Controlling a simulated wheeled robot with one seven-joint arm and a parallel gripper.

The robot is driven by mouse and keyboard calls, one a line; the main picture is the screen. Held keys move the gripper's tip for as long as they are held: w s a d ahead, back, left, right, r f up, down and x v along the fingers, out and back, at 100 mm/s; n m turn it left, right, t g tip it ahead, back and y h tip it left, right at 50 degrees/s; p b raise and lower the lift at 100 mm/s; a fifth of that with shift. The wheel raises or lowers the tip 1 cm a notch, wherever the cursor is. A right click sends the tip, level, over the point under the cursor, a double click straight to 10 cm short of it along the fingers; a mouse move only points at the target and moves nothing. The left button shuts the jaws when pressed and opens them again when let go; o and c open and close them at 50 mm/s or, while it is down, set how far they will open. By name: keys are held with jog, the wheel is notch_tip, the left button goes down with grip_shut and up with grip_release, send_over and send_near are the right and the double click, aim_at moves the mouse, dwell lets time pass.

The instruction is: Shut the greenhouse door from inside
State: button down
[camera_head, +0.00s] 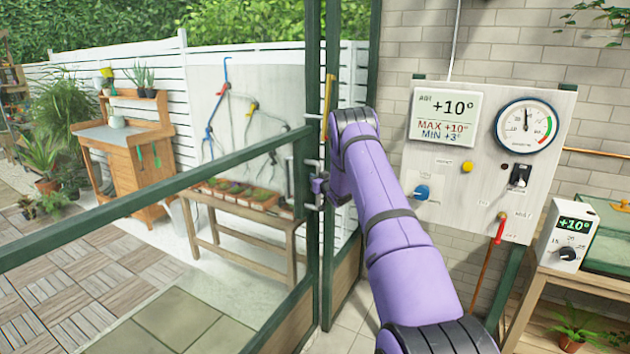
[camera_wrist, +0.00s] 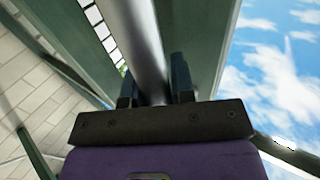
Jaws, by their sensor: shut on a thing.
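The greenhouse door (camera_head: 160,182), a green frame with clear panes, fills the left of the head view. Its upright edge stands near a green post (camera_head: 374,50), and white fence slats show between them. I cannot tell exactly how wide the door is open. My gripper (camera_head: 318,188) is at the door's edge, partly hidden by my purple arm. In the wrist view my gripper (camera_wrist: 154,82) has its two dark fingers on either side of a silver bar handle (camera_wrist: 143,35) and is shut on it. The handle runs along the green door frame (camera_wrist: 195,45).
A control panel (camera_head: 490,150) with a +10° display and a dial hangs on the brick wall at right. Beyond the panes are a low bench (camera_head: 240,218), a potting cabinet (camera_head: 135,175) and paving.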

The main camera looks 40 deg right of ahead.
jog(key=shift+d+r, duration=0.2)
jog(key=shift+d, duration=0.05)
jog(key=c, duration=1.4)
grip_release()
jog(key=o, duration=0.4)
jog(key=shift+f, duration=0.15)
jog(key=v, duration=1)
jog(key=shift+s, duration=0.35)
